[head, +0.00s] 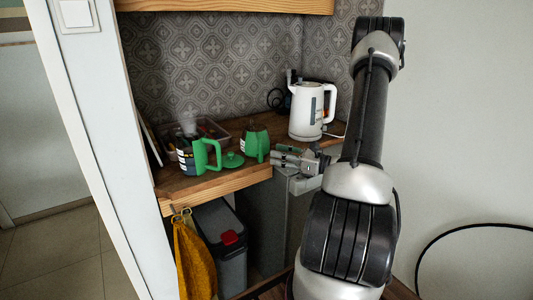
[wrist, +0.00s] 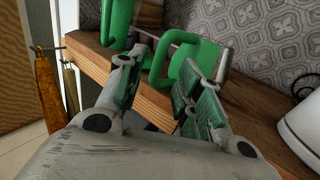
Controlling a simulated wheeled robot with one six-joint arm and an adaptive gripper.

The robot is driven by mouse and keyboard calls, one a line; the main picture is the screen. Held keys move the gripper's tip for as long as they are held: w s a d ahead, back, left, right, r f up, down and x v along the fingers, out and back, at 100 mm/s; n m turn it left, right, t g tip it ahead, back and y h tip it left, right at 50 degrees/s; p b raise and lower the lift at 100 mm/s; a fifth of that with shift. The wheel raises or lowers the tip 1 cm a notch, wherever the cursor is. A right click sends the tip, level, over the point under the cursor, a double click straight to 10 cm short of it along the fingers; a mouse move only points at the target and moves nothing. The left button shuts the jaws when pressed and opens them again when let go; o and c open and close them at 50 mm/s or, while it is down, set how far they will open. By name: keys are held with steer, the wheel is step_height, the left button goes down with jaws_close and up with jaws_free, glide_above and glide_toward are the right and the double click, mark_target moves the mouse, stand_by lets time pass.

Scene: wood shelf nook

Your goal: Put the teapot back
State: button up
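A green pot (head: 254,144) with a dark upper part, seemingly the teapot, stands on the wooden counter near its front edge. In the wrist view its green handle (wrist: 160,62) faces me, with the green body (wrist: 204,55) behind it. My gripper (head: 277,157) is just right of the pot in the head view. In the wrist view my gripper (wrist: 163,76) is open, its two fingers apart on either side of the handle's near part. I cannot tell whether a finger touches it. A round green lid (head: 232,160) lies left of the pot.
A glass jug with a green handle (head: 209,155) stands farther left, before a clear bin (head: 213,130). A white kettle (head: 308,111) stands at the right. The wooden counter (head: 215,186) has a front edge above a grey bin (head: 220,240) and a hanging yellow cloth (head: 193,262).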

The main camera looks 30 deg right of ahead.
steer(key=s+a+r+n+g, duration=0.5)
steer(key=s+a+n+g, duration=0.2)
steer(key=s+a+n, duration=0.1)
steer(key=s+a+r+n+g, duration=0.4)
steer(key=s+a+n+g, duration=0.3)
steer(key=s+n, duration=0.1)
steer(key=s+d+r+n+t+h, duration=0.3)
steer(key=s+r+n+h, duration=0.4)
steer(key=n+h, duration=0.3)
steer(key=d+r+n, duration=0.1)
steer(key=n, duration=0.2)
steer(key=shift+r, duration=0.4)
